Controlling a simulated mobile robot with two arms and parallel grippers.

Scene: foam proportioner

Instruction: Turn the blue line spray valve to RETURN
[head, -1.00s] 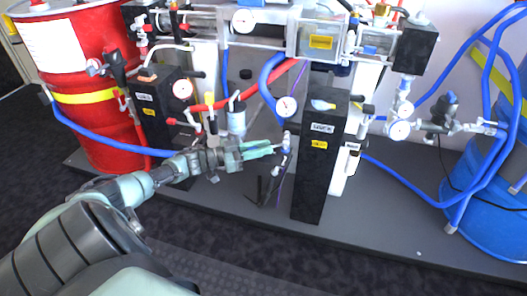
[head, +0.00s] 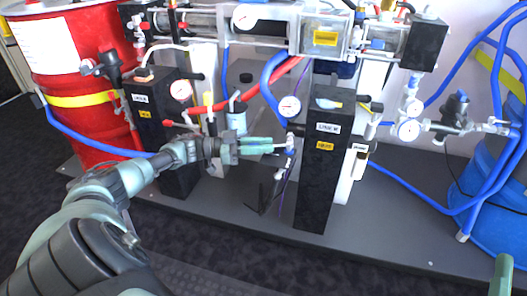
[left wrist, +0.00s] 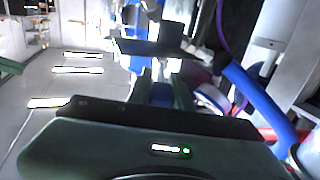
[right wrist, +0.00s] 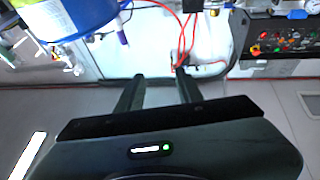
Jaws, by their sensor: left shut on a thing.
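The blue line spray valve (head: 290,143) is a small fitting below a round gauge, on the left side of the black block at centre right. My left gripper (head: 284,147) reaches it from the left, with its fingertips at the valve. In the left wrist view a blue part (left wrist: 160,94) lies between the fingers, and the gripper is shut on it. The handle's exact angle is too small to read. My right gripper (right wrist: 160,82) shows in the right wrist view, its fingers apart with nothing between them.
The black block (head: 321,175) stands just right of the valve. A round gauge (head: 290,107) and a blue hose (head: 272,80) are close above. A second black block (head: 158,125) and a red drum (head: 75,60) are at the left. The grey base plate (head: 390,225) is mostly clear in front.

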